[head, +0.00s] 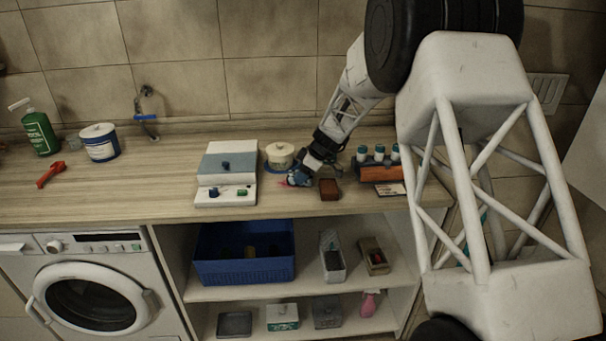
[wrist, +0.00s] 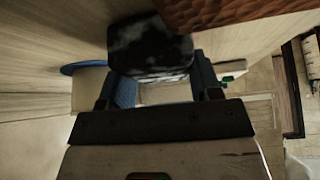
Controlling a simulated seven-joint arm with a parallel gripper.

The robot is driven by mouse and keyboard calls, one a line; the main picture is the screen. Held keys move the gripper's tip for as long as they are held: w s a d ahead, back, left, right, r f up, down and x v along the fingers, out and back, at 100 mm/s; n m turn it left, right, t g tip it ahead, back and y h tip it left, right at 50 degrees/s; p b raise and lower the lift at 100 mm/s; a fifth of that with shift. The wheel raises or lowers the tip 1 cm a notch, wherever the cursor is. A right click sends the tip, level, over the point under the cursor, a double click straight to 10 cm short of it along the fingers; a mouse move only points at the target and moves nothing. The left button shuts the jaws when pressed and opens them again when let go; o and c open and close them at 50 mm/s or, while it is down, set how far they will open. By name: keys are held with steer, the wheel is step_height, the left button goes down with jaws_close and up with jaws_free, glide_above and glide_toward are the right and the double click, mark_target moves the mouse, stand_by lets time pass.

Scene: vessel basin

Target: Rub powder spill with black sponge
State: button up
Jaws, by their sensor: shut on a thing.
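My gripper (head: 298,178) is low over the worktop, between the grey-and-white device and the brown block. In the wrist view my gripper (wrist: 160,80) has its two blue fingers on either side of the black sponge (wrist: 150,45), shut on it. The sponge is dark with pale, whitish smears on its face. In the head view the sponge cannot be made out clearly at the gripper. I cannot make out the powder spill in either view; the gripper and sponge may hide it. Whether the sponge touches the worktop is unclear.
A brown block (head: 330,189) is close right of the gripper. A rack of vials (head: 379,166) is farther right. The worktop (head: 120,190) is clear at left front.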

steer(key=shift+a, duration=5.1)
step_height(320, 180, up, 8)
steer(key=shift+s+d+f, duration=0.15)
steer(key=shift+s+d, duration=0.05)
steer(key=shift+d, duration=0.05)
